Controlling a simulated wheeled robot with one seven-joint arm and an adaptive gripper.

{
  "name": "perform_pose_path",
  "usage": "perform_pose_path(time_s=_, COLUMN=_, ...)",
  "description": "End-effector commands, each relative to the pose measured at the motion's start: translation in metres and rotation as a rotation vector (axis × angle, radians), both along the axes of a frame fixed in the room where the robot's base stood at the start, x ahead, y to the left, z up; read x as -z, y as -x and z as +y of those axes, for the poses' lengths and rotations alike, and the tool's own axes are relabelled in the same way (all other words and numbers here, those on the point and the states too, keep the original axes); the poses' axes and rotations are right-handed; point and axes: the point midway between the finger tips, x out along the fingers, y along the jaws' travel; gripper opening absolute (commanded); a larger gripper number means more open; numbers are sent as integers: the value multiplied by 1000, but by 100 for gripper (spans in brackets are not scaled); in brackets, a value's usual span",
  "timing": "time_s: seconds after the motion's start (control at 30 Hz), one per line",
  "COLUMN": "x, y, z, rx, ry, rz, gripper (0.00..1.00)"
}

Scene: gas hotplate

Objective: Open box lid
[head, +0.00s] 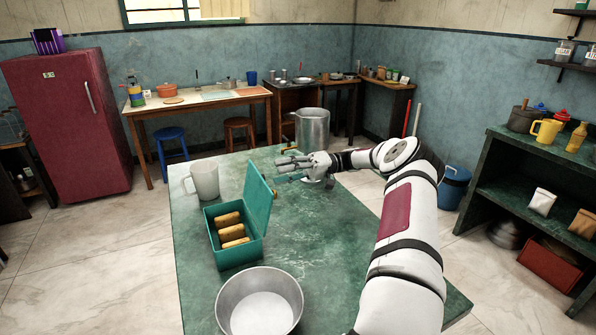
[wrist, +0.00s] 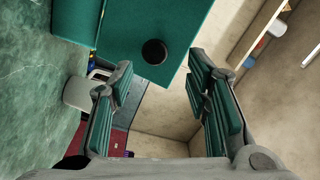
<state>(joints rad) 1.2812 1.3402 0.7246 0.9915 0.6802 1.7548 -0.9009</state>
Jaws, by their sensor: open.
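The teal box (head: 236,255) stands on the green table with several yellow-brown bars inside. Its lid (head: 258,200) is hinged up on the right side and stands roughly upright, so the box is open. My gripper (head: 280,171) is just to the right of the lid's upper edge, on its outer side. In the wrist view the gripper (wrist: 160,70) has its two fingers spread wide with nothing between them. The teal lid (wrist: 125,30) with a dark round knob (wrist: 154,52) shows beyond the fingertips. I cannot tell whether a finger touches the lid.
A white mug (head: 205,180) stands behind the box on the left. A metal bowl (head: 259,302) is in front of it, and a large metal pot (head: 312,128) stands behind my gripper. The table (head: 320,240) is clear right of the box.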

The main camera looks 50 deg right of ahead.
Motion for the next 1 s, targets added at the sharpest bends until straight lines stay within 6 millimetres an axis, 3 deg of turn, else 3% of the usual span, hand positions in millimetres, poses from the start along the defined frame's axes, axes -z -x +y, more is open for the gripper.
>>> perform_pose_path(time_s=0.1, x=1, y=8, z=-20, rx=2, ry=1, rz=-2, gripper=44)
perform_pose_path(time_s=0.3, x=2, y=17, z=-41, rx=1, ry=0, rz=-1, gripper=44)
perform_pose_path(time_s=0.8, x=2, y=22, z=-50, rx=-1, ry=0, rz=0, gripper=44)
perform_pose_path(time_s=1.0, x=2, y=27, z=-56, rx=26, ry=-17, rz=8, gripper=0)
